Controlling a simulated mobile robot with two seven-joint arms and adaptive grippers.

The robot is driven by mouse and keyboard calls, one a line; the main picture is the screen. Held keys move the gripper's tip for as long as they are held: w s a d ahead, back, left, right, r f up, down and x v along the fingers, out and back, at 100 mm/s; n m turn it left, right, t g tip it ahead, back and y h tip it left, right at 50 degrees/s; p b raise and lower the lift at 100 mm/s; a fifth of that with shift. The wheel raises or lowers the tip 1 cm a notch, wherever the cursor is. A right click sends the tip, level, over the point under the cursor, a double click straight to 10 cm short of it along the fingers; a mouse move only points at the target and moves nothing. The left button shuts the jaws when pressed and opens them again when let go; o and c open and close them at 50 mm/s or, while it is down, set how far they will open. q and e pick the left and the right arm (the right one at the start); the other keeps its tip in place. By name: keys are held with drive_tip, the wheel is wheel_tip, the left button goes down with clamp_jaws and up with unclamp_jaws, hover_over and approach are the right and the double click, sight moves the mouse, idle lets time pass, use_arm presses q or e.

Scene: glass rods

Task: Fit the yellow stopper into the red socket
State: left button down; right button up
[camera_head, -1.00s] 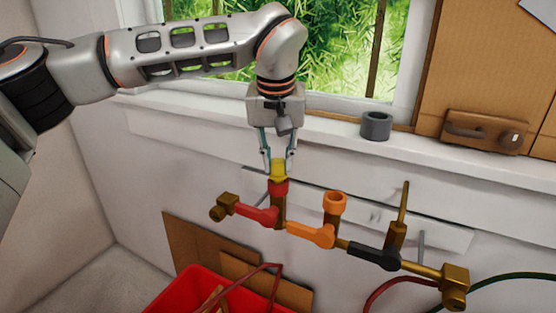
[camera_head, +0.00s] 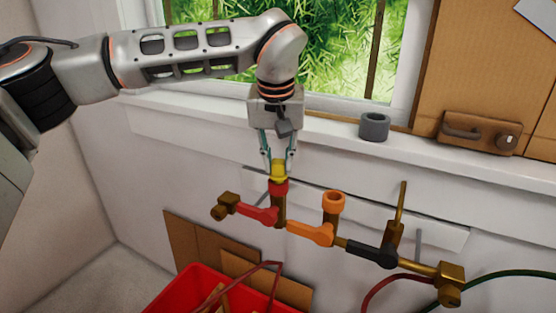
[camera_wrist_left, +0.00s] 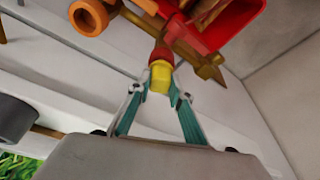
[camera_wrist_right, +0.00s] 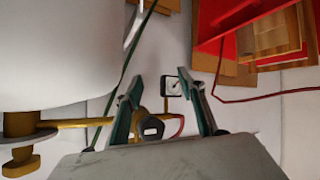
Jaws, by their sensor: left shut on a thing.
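The yellow stopper (camera_head: 278,170) is between the fingertips of my left gripper (camera_head: 278,165), which is shut on it. The stopper is upright, right at the top of the red socket (camera_head: 279,187) on the brass pipe. In the left wrist view the yellow stopper (camera_wrist_left: 160,77) lines up with the red socket (camera_wrist_left: 162,52) and seems to touch it; how deep it sits I cannot tell. My right gripper (camera_wrist_right: 165,87) shows only in its own wrist view, with its fingers apart and nothing between them.
An orange socket (camera_head: 333,202) stands right of the red one on the same pipe, then a black-handled valve (camera_head: 374,255). A grey ring (camera_head: 375,126) sits on the window sill (camera_head: 330,130). A red crate (camera_head: 190,290) is below on the floor.

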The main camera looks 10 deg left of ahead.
use_arm(q)
drive_tip(key=shift+f, duration=0.6)
drive_tip(key=c, duration=2.1)
unclamp_jaws()
